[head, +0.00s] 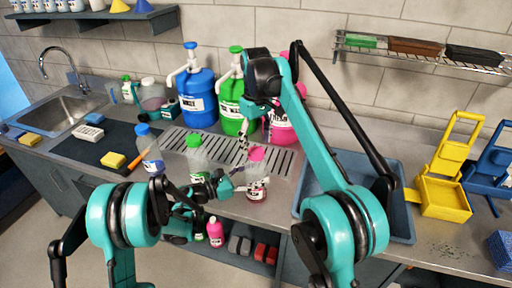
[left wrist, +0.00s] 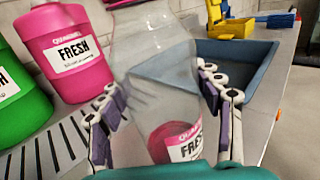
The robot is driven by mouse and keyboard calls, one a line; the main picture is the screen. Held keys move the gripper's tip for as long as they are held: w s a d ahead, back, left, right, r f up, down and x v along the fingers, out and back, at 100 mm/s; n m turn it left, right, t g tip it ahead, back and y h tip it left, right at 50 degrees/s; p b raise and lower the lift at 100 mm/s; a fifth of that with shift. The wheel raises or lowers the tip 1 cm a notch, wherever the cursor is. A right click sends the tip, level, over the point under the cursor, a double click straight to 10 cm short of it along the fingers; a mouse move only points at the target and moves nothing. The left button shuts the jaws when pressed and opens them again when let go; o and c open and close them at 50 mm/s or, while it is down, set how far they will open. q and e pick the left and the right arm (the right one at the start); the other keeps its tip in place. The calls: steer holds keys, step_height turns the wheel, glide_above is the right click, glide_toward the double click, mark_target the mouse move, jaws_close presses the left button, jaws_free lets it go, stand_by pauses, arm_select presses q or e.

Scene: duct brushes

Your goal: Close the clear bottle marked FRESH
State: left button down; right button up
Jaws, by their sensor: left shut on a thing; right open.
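The clear bottle marked FRESH (head: 257,180) stands on the counter near its front edge, with pink liquid low inside. A pink top (head: 257,153) shows at its upper end; I cannot tell whether it is fastened. My left gripper (head: 245,187) is shut around the bottle's lower body. My right gripper (head: 243,143) is open and empty, above and just left of the bottle's top.
A green-capped bottle (head: 197,153) and a blue-capped bottle (head: 150,150) stand to the left. Large blue (head: 197,100), green (head: 231,98) and pink (head: 285,125) pump jugs stand behind a drain grate (head: 180,135). A blue-grey tub (head: 405,215) is at right.

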steer(key=shift+r, duration=2.35)
arm_select(q)
steer(key=shift+c, duration=1.3)
jaws_free()
steer(key=v, duration=1.2)
